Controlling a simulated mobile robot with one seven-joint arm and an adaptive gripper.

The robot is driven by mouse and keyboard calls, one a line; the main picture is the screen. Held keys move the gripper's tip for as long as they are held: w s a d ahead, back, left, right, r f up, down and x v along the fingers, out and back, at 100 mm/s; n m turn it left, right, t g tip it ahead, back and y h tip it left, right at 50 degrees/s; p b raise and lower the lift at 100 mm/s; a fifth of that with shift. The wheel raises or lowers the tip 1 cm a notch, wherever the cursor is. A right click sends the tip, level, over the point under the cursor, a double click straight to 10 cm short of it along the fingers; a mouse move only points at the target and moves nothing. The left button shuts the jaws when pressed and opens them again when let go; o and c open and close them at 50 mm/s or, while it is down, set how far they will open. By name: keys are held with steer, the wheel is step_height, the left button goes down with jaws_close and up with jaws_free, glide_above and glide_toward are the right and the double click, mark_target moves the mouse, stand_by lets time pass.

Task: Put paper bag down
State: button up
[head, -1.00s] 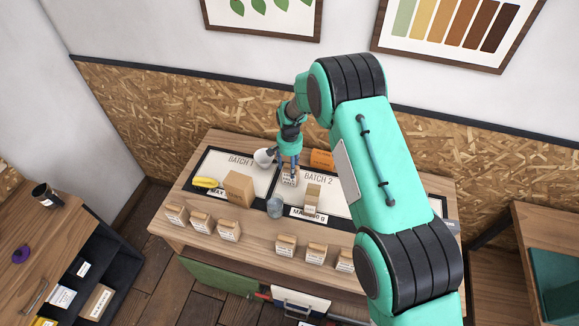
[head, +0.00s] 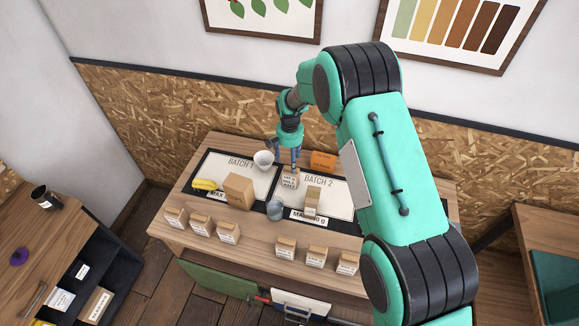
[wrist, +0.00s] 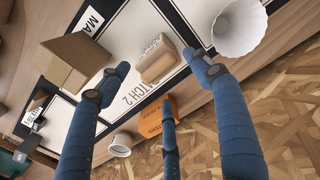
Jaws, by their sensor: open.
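A small labelled paper bag (head: 290,178) stands on the left edge area of the BATCH 2 mat (head: 341,205). My gripper (head: 290,160) is just above it with its fingers spread open. In the wrist view the paper bag (wrist: 157,61) sits between and beyond my open fingers (wrist: 163,85), apart from them as far as I can see. Another paper bag (head: 312,197) stands on the BATCH 2 mat near its front edge.
The BATCH 1 mat (head: 215,166) holds a larger cardboard box (head: 239,190) and yellow bananas (head: 205,184). A grey cup (head: 275,210) and several labelled bags (head: 284,248) are nearer the front. An orange box (head: 323,160) is behind.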

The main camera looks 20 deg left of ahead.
step_height(320, 180, up, 7)
steer(key=shift+f+b, duration=0.2)
steer(key=shift+b, duration=0.15)
stand_by(0.6)
steer(key=s+d+r+t, duration=0.1)
steer(key=s+d+r, duration=0.3)
steer(key=d+r, duration=0.55)
steer(key=s+d+r+t, duration=0.1)
steer(key=s+d+r, duration=0.3)
steer(key=d+r, duration=0.55)
steer(key=s+d+r, duration=0.4)
steer(key=d+r, duration=0.2)
steer(key=r, duration=0.7)
steer(key=s+d+r+t, duration=0.2)
steer(key=s+d+r, duration=0.4)
steer(key=s+d, duration=0.85)
steer(key=s, duration=0.6)
steer(key=s+d+t, duration=0.1)
steer(key=s+d, duration=0.2)
steer(key=s, duration=0.6)
steer(key=shift+f+t, duration=0.3)
